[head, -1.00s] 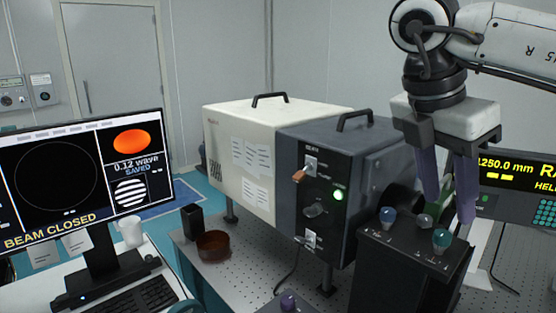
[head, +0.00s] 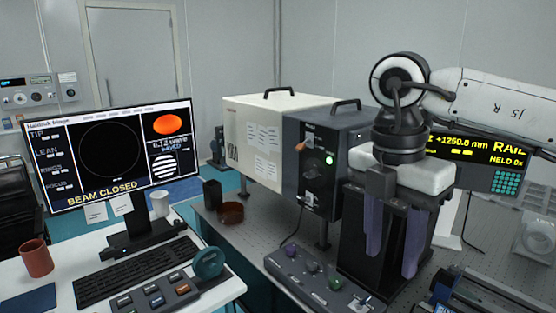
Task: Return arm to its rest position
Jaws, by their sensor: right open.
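My right arm comes in from the right with its white and black links. My right gripper (head: 393,262) points down, with two purple fingers spread apart and nothing seen between them. It hangs in front of a black upright box (head: 350,240) and hides the top of it. Whether the fingers touch the box cannot be told. My left gripper is not in view.
A grey and white instrument box (head: 265,140) stands behind on the perforated optical table (head: 262,220). A low knob panel (head: 315,275) lies in front. A monitor (head: 100,155) reads "BEAM CLOSED". A red mug (head: 36,258) and keyboard (head: 135,270) are at left.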

